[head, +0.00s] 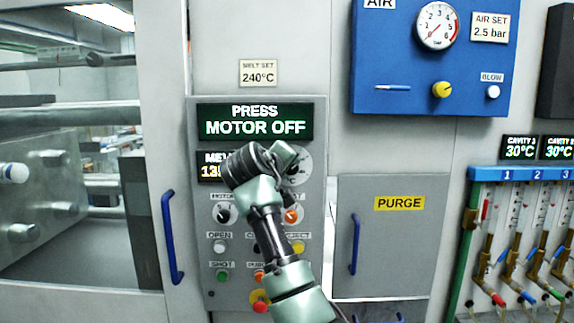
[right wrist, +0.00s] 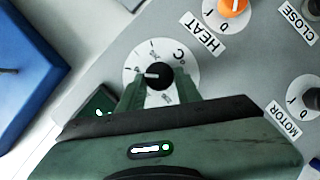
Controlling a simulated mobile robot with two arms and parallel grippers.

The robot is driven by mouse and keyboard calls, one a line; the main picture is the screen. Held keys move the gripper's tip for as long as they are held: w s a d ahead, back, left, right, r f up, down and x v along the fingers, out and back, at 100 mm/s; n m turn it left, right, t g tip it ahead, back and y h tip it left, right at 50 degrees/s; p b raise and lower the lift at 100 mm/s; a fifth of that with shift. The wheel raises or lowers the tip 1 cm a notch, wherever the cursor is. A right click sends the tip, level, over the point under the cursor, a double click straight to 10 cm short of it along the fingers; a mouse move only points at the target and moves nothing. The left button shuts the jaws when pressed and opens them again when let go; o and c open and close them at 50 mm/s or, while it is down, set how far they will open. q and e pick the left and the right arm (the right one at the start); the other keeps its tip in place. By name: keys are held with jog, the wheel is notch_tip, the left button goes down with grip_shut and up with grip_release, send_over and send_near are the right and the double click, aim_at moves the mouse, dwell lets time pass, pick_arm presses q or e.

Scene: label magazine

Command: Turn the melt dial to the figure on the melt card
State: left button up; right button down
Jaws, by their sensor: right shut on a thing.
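The melt card (head: 258,73) above the panel reads 240°C. The melt dial (head: 304,166) is a pale round scale on the grey control panel, mostly hidden in the head view behind my right gripper (head: 287,159). In the right wrist view, the dial's black knob (right wrist: 158,74) sits between my two green fingers, and the gripper (right wrist: 159,88) is shut on it. The knob's white mark points left on the scale. My left gripper is out of view.
A green screen (head: 255,122) reads PRESS MOTOR OFF. Close around the dial are the heat knob (right wrist: 234,6), the motor knob (head: 224,213) and several buttons below. A blue air panel (head: 430,65) and purge door (head: 388,240) are to the right.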

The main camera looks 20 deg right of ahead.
jog(key=shift+m+y, duration=0.3)
jog(key=shift+m, duration=0.2)
jog(key=shift+f, duration=0.1)
jog(key=c, duration=1)
grip_release()
jog(key=shift+d, duration=0.1)
jog(key=b+v, duration=0.2)
jog(key=v, duration=0.5)
jog(key=shift+s+a+r+b, duration=0.2)
jog(key=shift+s+r+b, duration=0.1)
jog(key=shift+b, duration=0.1)
jog(key=shift+f, duration=0.1)
